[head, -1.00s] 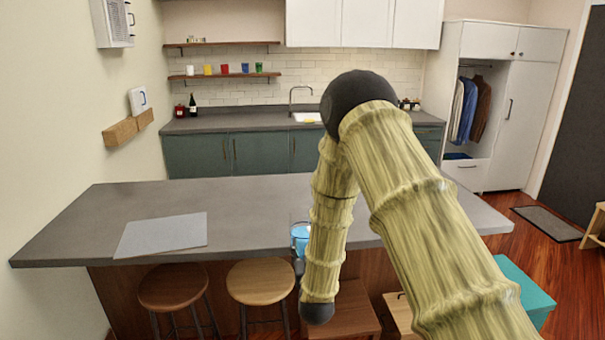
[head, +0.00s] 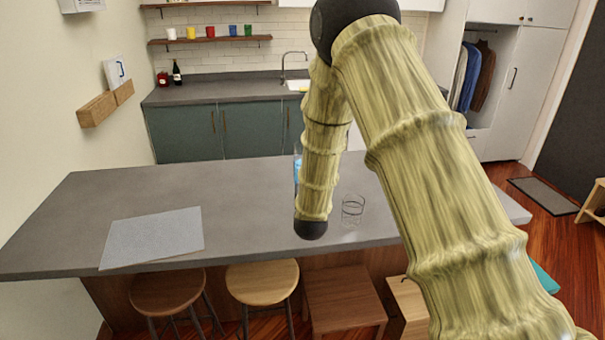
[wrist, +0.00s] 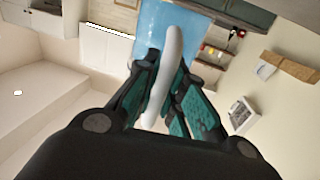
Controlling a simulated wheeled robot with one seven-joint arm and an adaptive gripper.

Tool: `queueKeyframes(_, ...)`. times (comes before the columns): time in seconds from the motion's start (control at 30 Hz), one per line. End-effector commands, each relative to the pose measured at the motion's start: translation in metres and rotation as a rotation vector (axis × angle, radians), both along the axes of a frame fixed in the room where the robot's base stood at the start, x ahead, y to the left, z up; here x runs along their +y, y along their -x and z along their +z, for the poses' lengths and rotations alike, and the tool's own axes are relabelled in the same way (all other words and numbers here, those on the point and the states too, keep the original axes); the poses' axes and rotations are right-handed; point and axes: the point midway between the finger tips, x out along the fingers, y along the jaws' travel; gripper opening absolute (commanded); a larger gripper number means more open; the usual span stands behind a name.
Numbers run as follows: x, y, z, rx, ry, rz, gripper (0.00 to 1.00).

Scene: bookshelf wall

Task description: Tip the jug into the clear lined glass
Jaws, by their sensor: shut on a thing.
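The clear lined glass (head: 352,210) stands upright on the grey counter, just right of my forearm, with dark lines around it. The jug is mostly hidden behind my arm in the head view; a thin strip of its blue contents (head: 297,168) shows at the arm's left edge. In the wrist view the jug (wrist: 158,32) is a blue, see-through body with a pale handle (wrist: 172,62). My gripper (wrist: 163,88) is shut on that handle, a finger on each side. My gripper is hidden in the head view. I cannot tell how far the jug is tilted.
The grey counter (head: 250,205) carries a pale grey mat (head: 153,237) at left; the counter between mat and arm is clear. Stools (head: 262,283) stand along its front. Coloured cups (head: 210,32) sit on a far wall shelf.

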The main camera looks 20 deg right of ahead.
Motion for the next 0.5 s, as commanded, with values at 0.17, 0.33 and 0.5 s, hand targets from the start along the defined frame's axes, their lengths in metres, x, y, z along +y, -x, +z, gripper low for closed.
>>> queueKeyframes(0.17, -0.007, 0.011, -0.001, -0.028, -0.043, -0.006, 0.0)
queueKeyframes(0.33, -0.012, 0.01, -0.015, -0.053, -0.111, -0.008, 0.0)
queueKeyframes(0.5, -0.014, -0.001, -0.033, -0.073, -0.182, -0.008, 0.0)
